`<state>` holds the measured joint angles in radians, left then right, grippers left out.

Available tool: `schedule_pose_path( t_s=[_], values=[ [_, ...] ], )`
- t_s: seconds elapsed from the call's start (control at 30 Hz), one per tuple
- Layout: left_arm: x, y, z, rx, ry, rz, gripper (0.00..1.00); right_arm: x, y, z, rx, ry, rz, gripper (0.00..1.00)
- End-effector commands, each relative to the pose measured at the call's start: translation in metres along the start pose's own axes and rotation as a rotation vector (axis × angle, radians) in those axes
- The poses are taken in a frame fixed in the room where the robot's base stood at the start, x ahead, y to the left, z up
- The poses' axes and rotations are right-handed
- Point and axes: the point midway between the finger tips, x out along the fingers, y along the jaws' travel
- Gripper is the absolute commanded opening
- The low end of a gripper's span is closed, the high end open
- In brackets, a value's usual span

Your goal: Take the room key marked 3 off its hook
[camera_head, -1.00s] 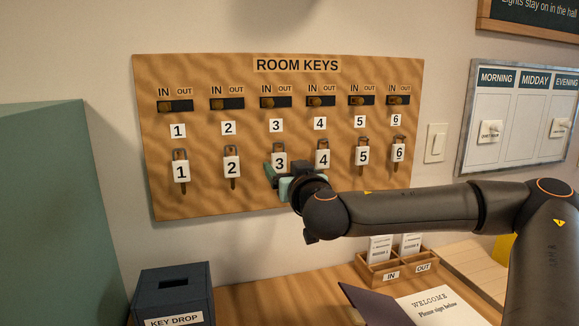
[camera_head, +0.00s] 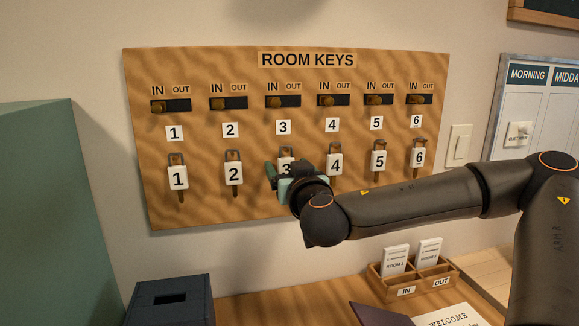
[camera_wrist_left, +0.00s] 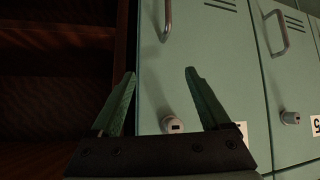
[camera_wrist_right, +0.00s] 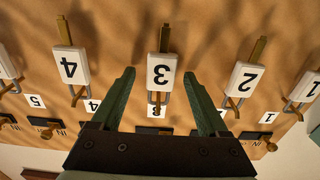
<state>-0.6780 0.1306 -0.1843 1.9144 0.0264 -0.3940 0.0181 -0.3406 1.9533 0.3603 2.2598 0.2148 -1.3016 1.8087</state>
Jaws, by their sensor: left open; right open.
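The room key marked 3 has a white tag (camera_wrist_right: 161,72) and hangs on its hook on the wooden key board (camera_head: 290,205). In the head view its tag (camera_head: 286,164) is partly hidden by my right gripper (camera_head: 286,178). In the right wrist view my right gripper (camera_wrist_right: 161,95) is open, with one finger on each side of tag 3. My left gripper (camera_wrist_left: 155,90) is open and empty in front of green lockers, and is outside the head view.
Key tags 2 (camera_head: 234,173) and 4 (camera_head: 335,164) hang close on either side. IN/OUT sliders (camera_head: 283,101) run above. Below are a key drop box (camera_head: 170,299) and a wooden card holder (camera_head: 412,284). A green locker (camera_wrist_left: 215,70) has a handle.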

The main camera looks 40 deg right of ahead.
Motion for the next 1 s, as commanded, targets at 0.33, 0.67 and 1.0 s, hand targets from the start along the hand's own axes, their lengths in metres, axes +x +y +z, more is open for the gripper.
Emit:
schedule_pose_path(
  t_s=[0.33,0.67,1.0],
  values=[
    [0.0,-0.0001,0.0001,0.0,0.0,0.0,0.8,-0.0001,-0.0002,0.0002,0.0,0.0,0.0,0.66],
    [0.0,-0.0002,0.0002,0.0,-0.001,0.0,0.8,0.0,0.0,0.0002,0.0,0.0,0.0,0.29],
    [-0.0001,-0.0002,0.0003,0.0,-0.001,0.0,0.8,0.0,0.0,0.0001,0.0,0.0,0.0,0.0]
  ],
)
